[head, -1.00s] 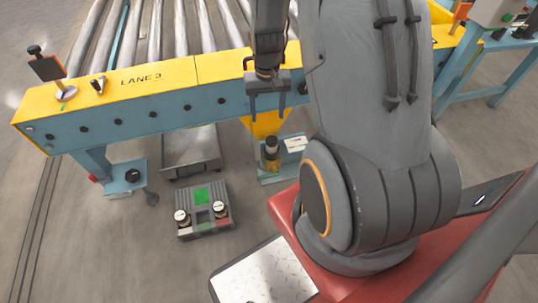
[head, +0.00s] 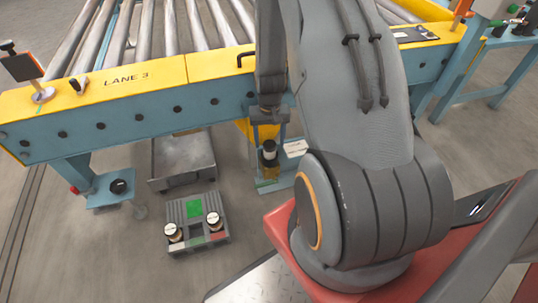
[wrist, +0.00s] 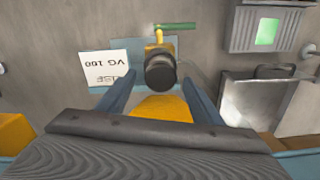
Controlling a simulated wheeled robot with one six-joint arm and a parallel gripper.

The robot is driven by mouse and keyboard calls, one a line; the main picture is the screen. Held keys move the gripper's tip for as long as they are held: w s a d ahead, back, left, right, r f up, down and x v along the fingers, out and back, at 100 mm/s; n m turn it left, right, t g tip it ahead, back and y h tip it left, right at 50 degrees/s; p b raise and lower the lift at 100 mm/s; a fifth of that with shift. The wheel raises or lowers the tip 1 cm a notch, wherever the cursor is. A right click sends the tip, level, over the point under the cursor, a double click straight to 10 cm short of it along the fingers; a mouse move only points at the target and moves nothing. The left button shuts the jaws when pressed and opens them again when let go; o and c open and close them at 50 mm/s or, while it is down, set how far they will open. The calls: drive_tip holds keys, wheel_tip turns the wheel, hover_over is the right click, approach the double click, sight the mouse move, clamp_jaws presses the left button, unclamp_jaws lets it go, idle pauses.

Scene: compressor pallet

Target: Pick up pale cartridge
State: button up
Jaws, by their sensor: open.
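An upright cylinder with a dark top, a pale band and a yellow lower part (head: 270,160) stands at the conveyor's foot. It may be the pale cartridge, but I cannot tell for certain. The wrist view shows its round dark top (wrist: 160,72) end-on, with a yellow pipe and green handle behind it. My gripper (head: 268,134) is open and empty just above it. In the wrist view, the blue fingers (wrist: 158,82) lie on either side of the dark top; contact cannot be judged. Its lower side is hidden from the wrist view.
The yellow and blue LANE 3 conveyor (head: 125,115) runs close behind my arm. A white label card (head: 295,147) is beside the cylinder. A grey tray (head: 182,162) and a grey unit with two white-topped round parts (head: 195,208) stand on the floor left.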

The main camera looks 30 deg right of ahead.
wheel_tip(320, 180, down, 2)
drive_tip(key=c, duration=1.4)
drive_tip(key=shift+r, duration=0.2)
drive_tip(key=shift+c, duration=0.2)
